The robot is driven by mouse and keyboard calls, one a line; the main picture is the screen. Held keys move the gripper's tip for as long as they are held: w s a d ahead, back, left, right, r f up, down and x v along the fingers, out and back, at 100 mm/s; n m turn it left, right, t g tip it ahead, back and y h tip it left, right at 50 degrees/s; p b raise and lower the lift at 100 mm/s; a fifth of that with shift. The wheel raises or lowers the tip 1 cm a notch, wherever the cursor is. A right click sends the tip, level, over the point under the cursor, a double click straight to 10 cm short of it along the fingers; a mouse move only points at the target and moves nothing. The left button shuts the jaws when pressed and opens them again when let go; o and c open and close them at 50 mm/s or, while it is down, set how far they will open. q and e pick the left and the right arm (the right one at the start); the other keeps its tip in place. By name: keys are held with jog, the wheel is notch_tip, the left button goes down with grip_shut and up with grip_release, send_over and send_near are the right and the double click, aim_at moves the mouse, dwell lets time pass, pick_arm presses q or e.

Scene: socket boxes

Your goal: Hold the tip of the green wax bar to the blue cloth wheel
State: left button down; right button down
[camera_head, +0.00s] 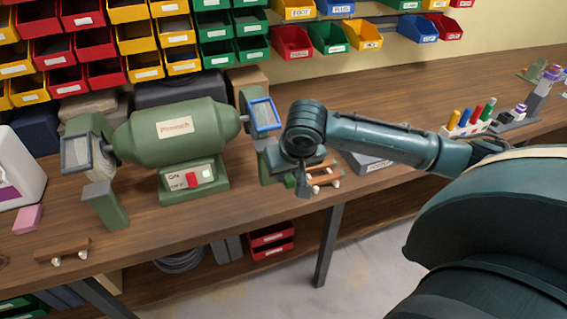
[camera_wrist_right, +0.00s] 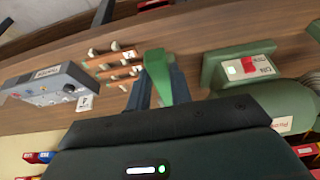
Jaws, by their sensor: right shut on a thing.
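My right gripper (camera_head: 303,186) hangs over the front part of the bench, right of the green grinding machine (camera_head: 160,133). In the right wrist view its two fingers (camera_wrist_right: 158,82) are shut on a green bar (camera_wrist_right: 155,62), whose tip sticks out past them. In the head view only a bit of green shows beside the fingers. A blue-framed shield (camera_head: 264,117) is at the machine's right end, left of my wrist. I cannot clearly make out the blue cloth wheel, and I see no contact between it and the bar. My left gripper is out of view.
A wooden rack (camera_head: 324,178) lies close by the right gripper, and a grey box (camera_head: 369,162) stands right of it. The machine's switch box (camera_wrist_right: 243,67) shows in the wrist view. Coloured bins line the wall. A pink block (camera_head: 28,219) lies far left.

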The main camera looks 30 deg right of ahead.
jog(key=shift+s+a+r, duration=0.15)
jog(key=shift+s+a, duration=0.05)
jog(key=shift+s, duration=0.7)
jog(key=shift+r, duration=2.45)
